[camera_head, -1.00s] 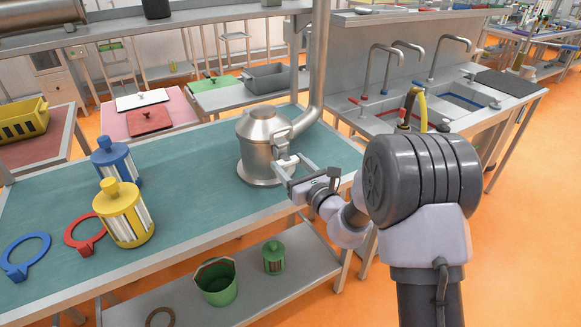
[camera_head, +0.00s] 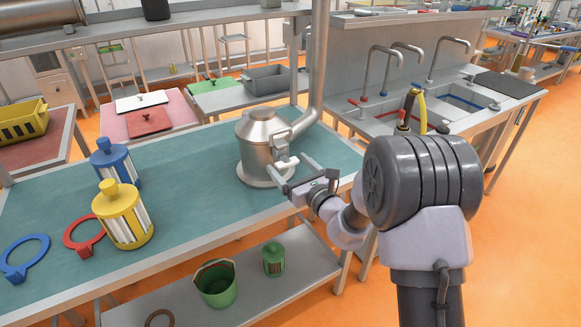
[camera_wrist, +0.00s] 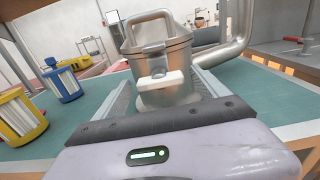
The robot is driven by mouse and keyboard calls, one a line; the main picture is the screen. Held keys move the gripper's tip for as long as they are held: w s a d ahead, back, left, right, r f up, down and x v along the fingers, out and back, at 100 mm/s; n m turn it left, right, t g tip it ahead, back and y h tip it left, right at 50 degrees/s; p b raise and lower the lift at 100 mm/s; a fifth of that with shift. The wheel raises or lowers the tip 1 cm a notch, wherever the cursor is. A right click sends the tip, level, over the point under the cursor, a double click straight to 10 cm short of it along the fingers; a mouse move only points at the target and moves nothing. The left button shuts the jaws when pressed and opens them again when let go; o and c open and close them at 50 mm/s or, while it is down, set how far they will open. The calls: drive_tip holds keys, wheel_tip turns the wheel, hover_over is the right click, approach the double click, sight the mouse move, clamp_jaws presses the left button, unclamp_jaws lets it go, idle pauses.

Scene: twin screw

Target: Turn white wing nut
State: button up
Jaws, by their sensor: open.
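The white wing nut (camera_head: 287,162) is on the front of a metal canister housing (camera_head: 258,150) on the teal bench. In the wrist view the wing nut (camera_wrist: 160,81) shows as a white bar lying nearly level, below a metal latch. My gripper (camera_head: 290,167) is open in front of the housing, with one finger on each side of the nut. In the wrist view the fingers run forward along both sides of the housing's lower part, with a gap on each side of the nut. Whether the fingertips reach past the nut is hard to tell.
A blue filter (camera_head: 116,163) and a yellow filter (camera_head: 124,215) stand at the left of the bench, near a red ring (camera_head: 82,236) and a blue ring (camera_head: 24,256). A pipe (camera_head: 318,60) rises from the housing's right. A green bucket (camera_head: 216,283) stands on the lower shelf.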

drive_tip(key=p+v, duration=0.2)
drive_tip(key=v, duration=1.5)
drive_tip(key=shift+s+d, duration=0.2)
